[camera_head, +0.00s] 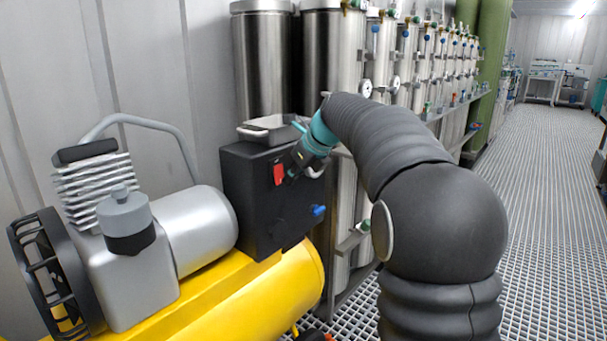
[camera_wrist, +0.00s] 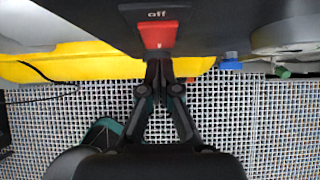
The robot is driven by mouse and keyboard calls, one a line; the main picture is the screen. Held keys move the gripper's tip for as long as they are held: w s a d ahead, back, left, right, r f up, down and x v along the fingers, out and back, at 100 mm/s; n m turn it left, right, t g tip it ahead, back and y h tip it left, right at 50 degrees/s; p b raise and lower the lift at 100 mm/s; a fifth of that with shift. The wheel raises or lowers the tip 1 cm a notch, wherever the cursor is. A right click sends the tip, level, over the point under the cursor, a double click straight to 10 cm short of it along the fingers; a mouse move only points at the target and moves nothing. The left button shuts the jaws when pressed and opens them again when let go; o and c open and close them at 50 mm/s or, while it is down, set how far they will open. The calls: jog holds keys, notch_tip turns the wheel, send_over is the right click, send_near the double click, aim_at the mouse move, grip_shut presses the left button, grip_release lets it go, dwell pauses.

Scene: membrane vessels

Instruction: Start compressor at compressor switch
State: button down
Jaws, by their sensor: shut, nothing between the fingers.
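The compressor (camera_head: 195,225) stands at the left in the head view, with a silver motor on a yellow tank. The compressor switch is a red rocker (camera_head: 279,174) on the face of a black box (camera_head: 250,205). In the wrist view the red switch (camera_wrist: 157,36) sits at the top middle, with the word "off" on the black part above it. My gripper (camera_wrist: 158,65) is shut and empty, its fingertips at the lower edge of the red switch. I cannot tell whether they touch it. In the head view my gripper (camera_head: 293,165) is just right of the red switch.
A blue knob (camera_head: 319,210) sticks out of the black box below the switch. Tall steel vessels (camera_head: 262,65) with gauges and valves line the wall behind my arm. The yellow tank (camera_head: 290,285) lies below the box. The grated aisle (camera_head: 550,200) at the right is clear.

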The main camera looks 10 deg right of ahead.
jog(key=shift+w+a+f, duration=0.1)
jog(key=shift+w+a, duration=0.3)
jog(key=shift+w, duration=0.2)
jog(key=shift+a, duration=0.1)
jog(key=shift+a+f, duration=0.15)
jog(key=shift+r, duration=0.25)
jog(key=shift+d+r+p, duration=0.2)
jog(key=shift+r+p, duration=0.55)
jog(key=shift+p, duration=0.25)
jog(key=shift+f, duration=0.1)
